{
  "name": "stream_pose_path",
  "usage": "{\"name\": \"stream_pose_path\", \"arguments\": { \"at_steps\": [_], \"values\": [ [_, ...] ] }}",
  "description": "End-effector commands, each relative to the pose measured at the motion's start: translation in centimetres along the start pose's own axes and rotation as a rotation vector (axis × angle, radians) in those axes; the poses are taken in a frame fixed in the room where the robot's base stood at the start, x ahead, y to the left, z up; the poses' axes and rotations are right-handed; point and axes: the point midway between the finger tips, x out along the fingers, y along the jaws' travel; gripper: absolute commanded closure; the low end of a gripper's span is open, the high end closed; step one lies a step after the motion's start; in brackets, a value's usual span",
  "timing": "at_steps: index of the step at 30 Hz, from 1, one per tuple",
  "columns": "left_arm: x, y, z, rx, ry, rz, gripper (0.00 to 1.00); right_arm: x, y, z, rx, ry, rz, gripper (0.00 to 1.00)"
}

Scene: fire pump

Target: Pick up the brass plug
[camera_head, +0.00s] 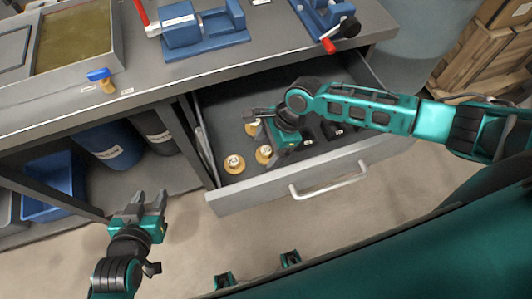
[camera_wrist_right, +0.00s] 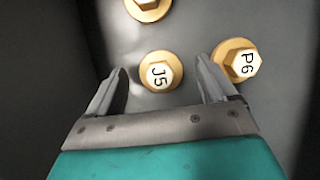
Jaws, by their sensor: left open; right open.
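Several brass plugs lie in the open drawer, each a round flange with a hexagonal head. In the right wrist view a plug marked J5 (camera_wrist_right: 160,72) sits between the spread fingers of my right gripper (camera_wrist_right: 162,68), with a gap on each side. A plug marked P6 (camera_wrist_right: 237,62) is just right of the right finger. A third plug (camera_wrist_right: 148,6) is cut by the top edge. In the head view brass plugs (camera_head: 234,164) show beside my right gripper (camera_head: 261,135), which partly hides the others. My left gripper (camera_head: 150,195) is open and empty over the floor.
The drawer (camera_head: 300,188) is pulled out under a grey workbench (camera_head: 270,52), with black items at its right side. Blue vises (camera_head: 190,28) and a blue-handled brass valve (camera_head: 103,80) are on the bench. Blue bins (camera_head: 55,185) stand below at left.

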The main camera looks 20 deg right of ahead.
Motion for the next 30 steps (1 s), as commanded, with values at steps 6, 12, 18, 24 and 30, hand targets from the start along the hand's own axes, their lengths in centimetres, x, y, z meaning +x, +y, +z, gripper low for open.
{"name": "stream_pose_path", "arguments": {
  "at_steps": [6, 12, 18, 24, 30],
  "values": [
    [0.17, -0.02, 0.25, 0.0, 0.001, -0.001, 0.57, 1.24, 0.02, 0.06, -0.001, -0.001, 0.0, 0.16],
    [0.14, -0.02, 0.16, -0.001, 0.002, -0.001, 0.57, 1.2, 0.04, 0.05, -0.001, -0.001, 0.0, 0.2],
    [0.13, 0.0, 0.13, -0.001, 0.003, 0.0, 0.57, 1.19, 0.06, 0.04, -0.001, 0.0, 0.001, 0.39],
    [0.13, 0.02, 0.13, -0.001, 0.003, 0.0, 0.57, 1.19, 0.07, 0.03, -0.001, 0.0, 0.001, 0.59],
    [0.12, 0.04, 0.13, -0.001, 0.003, 0.0, 0.57, 1.19, 0.08, 0.02, -0.001, 0.0, 0.001, 0.78]
  ]
}}
